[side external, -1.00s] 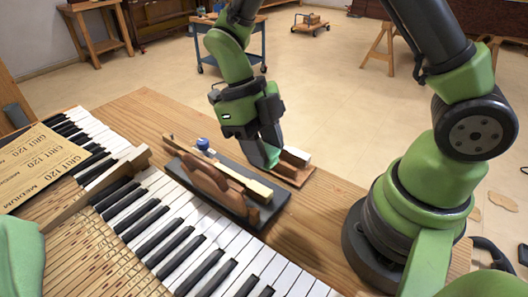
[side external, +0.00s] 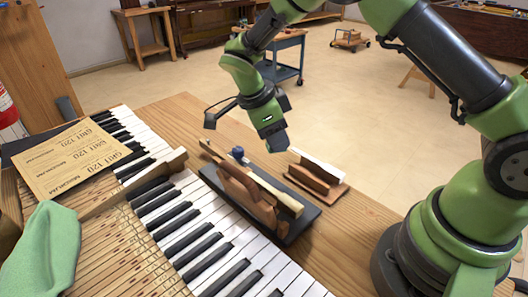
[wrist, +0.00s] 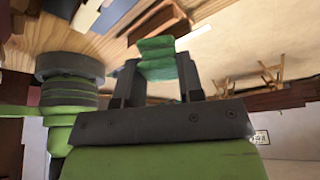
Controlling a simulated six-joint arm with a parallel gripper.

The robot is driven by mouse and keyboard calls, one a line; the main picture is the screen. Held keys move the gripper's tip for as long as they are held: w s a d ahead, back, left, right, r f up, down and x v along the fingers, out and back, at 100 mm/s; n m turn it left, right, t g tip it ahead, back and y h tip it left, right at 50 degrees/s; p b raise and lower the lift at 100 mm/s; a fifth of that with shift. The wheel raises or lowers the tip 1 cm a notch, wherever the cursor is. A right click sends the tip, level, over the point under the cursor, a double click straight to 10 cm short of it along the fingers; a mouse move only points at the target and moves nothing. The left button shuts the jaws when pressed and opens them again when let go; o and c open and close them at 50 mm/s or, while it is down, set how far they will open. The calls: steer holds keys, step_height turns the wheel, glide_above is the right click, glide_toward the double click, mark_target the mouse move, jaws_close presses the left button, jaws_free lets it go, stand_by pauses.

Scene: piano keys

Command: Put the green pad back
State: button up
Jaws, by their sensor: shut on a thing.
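My gripper (side external: 278,143) is above the table's far side, just left of and above a small wooden holder (side external: 318,178) with a white piece on it. In the wrist view my gripper (wrist: 160,80) is shut on the green pad (wrist: 157,58), a teal-green layered block between the two dark fingers. In the side view the pad is hidden or too small to make out. The wooden holder stands on the table, apart from the gripper.
A dark tray (side external: 310,212) with a wooden key action and blue knob stands in front of the gripper. Piano keys (side external: 215,230), a sandpaper sheet (side external: 70,160) and a green cloth (side external: 45,250) lie to the left. Bare tabletop (side external: 365,215) is right of the tray.

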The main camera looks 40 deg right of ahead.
steer(key=w+d+n+t, duration=0.6)
steer(key=w+n, duration=0.4)
steer(key=n, duration=0.5)
glide_toward(263, 147)
steer(key=shift+y, duration=0.4)
steer(key=x, duration=0.5)
steer(key=shift+w+d+f, duration=0.25)
steer(key=shift+d+f, duration=0.05)
steer(key=shift+d, duration=0.05)
steer(key=shift+f, duration=0.15)
steer(key=o, duration=0.8)
steer(key=shift+o, duration=0.2)
